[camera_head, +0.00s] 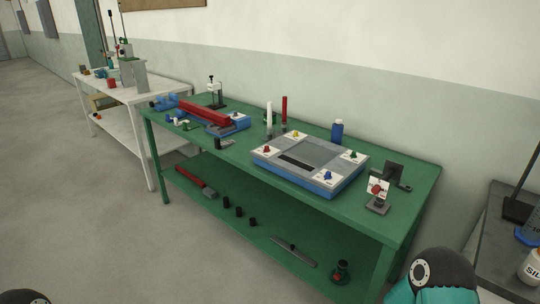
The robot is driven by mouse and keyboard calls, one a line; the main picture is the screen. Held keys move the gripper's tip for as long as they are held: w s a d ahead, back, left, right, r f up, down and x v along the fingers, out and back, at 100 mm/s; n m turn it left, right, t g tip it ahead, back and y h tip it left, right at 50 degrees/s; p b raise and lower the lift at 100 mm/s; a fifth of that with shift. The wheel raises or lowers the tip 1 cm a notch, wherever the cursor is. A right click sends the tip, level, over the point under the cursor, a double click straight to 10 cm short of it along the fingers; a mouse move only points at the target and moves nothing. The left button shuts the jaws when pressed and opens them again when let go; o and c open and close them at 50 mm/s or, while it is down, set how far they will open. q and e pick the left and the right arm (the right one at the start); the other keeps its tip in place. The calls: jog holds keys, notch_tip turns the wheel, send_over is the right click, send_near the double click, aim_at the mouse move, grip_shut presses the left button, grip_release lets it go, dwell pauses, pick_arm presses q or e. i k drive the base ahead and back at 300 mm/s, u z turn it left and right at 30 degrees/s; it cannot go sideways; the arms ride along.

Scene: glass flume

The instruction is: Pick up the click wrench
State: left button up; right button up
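I cannot make out for certain which item is the click wrench. On the lower shelf of the green table, a long tool with a red part and a dark end (192,180) lies at the left. A flat grey bar-like item (293,252) lies on the same shelf toward the right. Both are small in view. Neither gripper is in view. Only parts of my arms show at the bottom left corner and bottom right.
The green table (228,164) carries a blue-and-grey framed panel (310,162), a long red bar (206,113) and a blue bottle (337,131). A white table (119,93) stands behind left, a grey bench (486,232) at right. Floor at left is clear.

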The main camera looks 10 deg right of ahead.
aim_at(393, 170)
jog(key=k, duration=1)
jog(key=u, duration=0.55)
jog(key=i, duration=2.2)
jog(key=z, duration=1.05)
jog(key=i, duration=0.35)
jog(key=z, duration=0.05)
jog(key=k, duration=0.9)
jog(key=z, duration=0.2)
jog(key=i, duration=0.9)
jog(key=u, duration=0.1)
